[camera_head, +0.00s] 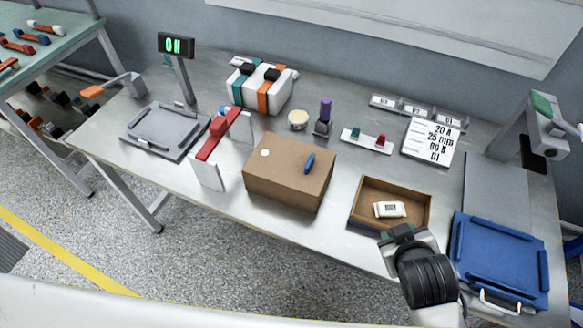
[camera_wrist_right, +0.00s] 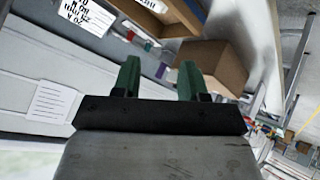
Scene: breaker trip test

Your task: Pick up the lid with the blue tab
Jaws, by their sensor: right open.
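A brown box (camera_head: 285,185) stands closed on the middle of the bench. A blue tab (camera_head: 309,163) lies on its flat top, which appears to be the lid; a white round spot (camera_head: 264,153) is on the same top. No seam between lid and box is clear. My right gripper (camera_head: 402,232) is at the front edge of the open brown tray, to the right of the box and apart from it. In the right wrist view its green fingers (camera_wrist_right: 158,80) are spread and empty, with a brown box (camera_wrist_right: 222,66) beyond them. My left gripper is out of view.
A red-topped white stand (camera_head: 208,174) is left of the box. A blue tray (camera_head: 500,257) is at the right, a grey tray (camera_head: 158,152) at the left. Small parts stand behind the box.

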